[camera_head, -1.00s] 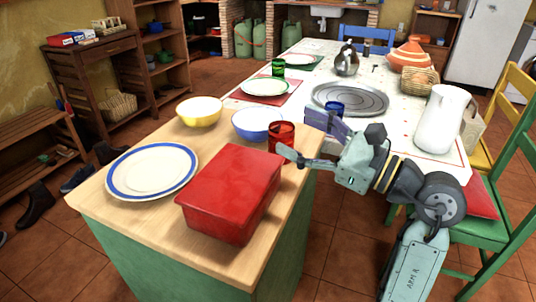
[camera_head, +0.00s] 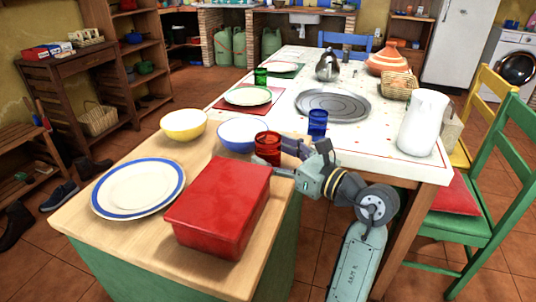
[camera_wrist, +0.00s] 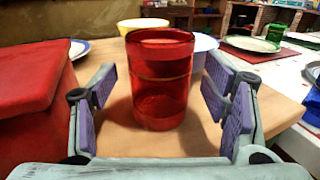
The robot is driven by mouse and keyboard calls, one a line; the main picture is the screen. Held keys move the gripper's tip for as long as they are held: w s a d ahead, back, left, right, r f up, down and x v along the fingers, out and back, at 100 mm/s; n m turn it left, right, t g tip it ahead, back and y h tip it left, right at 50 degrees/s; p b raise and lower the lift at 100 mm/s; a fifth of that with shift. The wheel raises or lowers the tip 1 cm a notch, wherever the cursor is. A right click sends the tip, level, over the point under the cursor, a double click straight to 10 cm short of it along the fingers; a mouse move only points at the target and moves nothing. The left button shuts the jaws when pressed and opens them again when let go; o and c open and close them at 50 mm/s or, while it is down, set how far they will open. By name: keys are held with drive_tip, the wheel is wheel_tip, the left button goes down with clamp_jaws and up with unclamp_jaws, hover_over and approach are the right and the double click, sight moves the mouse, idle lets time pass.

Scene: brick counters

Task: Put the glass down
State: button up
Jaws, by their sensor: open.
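A red glass (camera_head: 267,147) stands upright on the wooden counter (camera_head: 110,232), between the red box and the blue bowl. In the wrist view the red glass (camera_wrist: 160,80) stands between my open fingers, with a gap on both sides. My gripper (camera_head: 282,157) is open at the counter's right edge, beside the glass; its finger pads also show in the wrist view (camera_wrist: 163,100). A blue glass (camera_head: 317,122) stands on the white table, and a green glass (camera_head: 261,76) stands farther back.
A red lidded box (camera_head: 222,195) sits close to the left of my gripper. A blue bowl (camera_head: 240,134), a yellow bowl (camera_head: 184,124) and a blue-rimmed plate (camera_head: 138,188) are on the counter. The white table (camera_head: 380,140) holds a metal tray (camera_head: 334,104) and a white pitcher (camera_head: 423,122).

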drive_tip(key=shift+x, duration=1.05)
drive_tip(key=c, duration=1.5)
